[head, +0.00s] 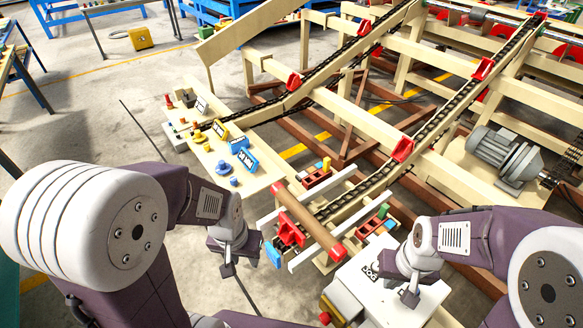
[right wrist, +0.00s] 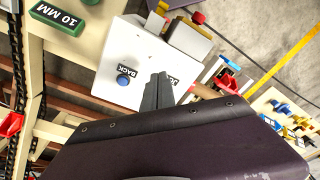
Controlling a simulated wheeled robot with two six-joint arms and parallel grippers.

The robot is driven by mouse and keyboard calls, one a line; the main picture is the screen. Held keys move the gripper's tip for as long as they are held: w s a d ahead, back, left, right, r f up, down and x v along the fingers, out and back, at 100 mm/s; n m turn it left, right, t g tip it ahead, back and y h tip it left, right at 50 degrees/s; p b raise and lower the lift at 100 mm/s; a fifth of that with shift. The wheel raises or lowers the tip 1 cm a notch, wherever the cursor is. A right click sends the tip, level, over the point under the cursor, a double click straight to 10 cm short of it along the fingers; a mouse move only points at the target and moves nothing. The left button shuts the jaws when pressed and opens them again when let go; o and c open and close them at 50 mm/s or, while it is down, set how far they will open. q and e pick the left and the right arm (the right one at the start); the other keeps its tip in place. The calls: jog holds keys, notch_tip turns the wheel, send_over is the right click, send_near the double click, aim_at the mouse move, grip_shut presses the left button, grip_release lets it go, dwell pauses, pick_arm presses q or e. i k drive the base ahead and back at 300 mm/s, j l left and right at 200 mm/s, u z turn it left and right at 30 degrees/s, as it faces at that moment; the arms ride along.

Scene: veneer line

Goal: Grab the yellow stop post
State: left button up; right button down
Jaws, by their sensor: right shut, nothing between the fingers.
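A small upright yellow post (head: 327,163), which looks like the yellow stop post, stands by a red and dark block beside the chain rail, right of the control table. My left gripper (head: 228,269) is low and left of it, apart from it, over the floor near the control table's front. Its fingers are too small to tell open from shut. My right gripper (head: 409,297) is over the white jog panel (head: 362,283), below and right of the post. In the right wrist view its fingers (right wrist: 158,88) are shut and empty, over the panel with a blue button (right wrist: 124,81).
A brown roller with red ends (head: 308,222) lies across the near rail end, between my grippers and the post. A green post (head: 383,211) stands on the rail's right. The control table (head: 262,183) carries knobs and signs. A motor (head: 503,153) is at right.

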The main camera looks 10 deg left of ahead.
aim_at(327, 162)
jog(key=i+j, duration=1.25)
jog(key=j, duration=0.15)
jog(key=i+j+z, duration=0.1)
jog(key=i+j, duration=0.55)
